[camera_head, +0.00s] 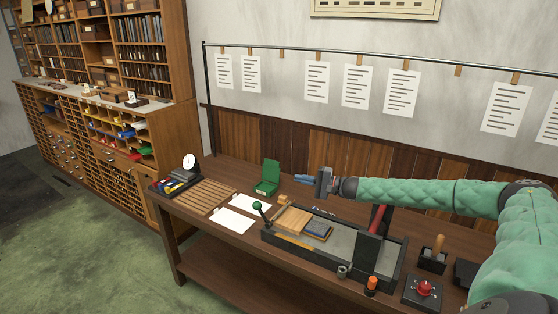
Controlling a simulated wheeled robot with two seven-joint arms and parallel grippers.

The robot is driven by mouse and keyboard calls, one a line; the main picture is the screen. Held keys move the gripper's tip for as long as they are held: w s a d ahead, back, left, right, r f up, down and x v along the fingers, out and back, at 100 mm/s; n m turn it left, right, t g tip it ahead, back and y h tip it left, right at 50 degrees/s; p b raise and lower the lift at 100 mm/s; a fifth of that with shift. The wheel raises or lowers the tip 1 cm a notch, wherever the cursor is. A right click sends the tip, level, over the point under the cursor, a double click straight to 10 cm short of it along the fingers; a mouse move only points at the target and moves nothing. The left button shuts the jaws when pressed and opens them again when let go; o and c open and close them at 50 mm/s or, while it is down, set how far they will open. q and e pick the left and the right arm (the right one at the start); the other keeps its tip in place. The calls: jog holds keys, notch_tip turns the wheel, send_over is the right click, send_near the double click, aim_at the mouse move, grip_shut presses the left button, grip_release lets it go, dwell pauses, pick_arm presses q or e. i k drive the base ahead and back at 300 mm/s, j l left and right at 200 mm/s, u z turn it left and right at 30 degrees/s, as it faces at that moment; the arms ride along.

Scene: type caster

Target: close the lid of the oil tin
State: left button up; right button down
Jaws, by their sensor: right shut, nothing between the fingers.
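The oil tin appears to be the small green box (264,189) on the bench, left of the middle of the picture. Its green lid (271,172) stands up, open, at the back of the box. My right gripper (297,179) reaches in from the right, with its bluish fingers pointing left toward the tin. The fingers are shut and empty. A gap shows between the fingertips and the tin; their distance in depth is hard to tell. My left gripper is not in view.
A black-framed casting machine (386,252) with a green-knobbed lever (257,206) stands below my right arm. White sheets (236,220) and a slatted wooden board (205,196) lie left of the tin. A red button box (423,290) is at the right front.

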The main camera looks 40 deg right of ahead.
aim_at(271, 172)
jog(key=i+l, duration=0.65)
jog(key=l, duration=0.2)
jog(key=i+l, duration=0.7)
jog(key=l, duration=0.1)
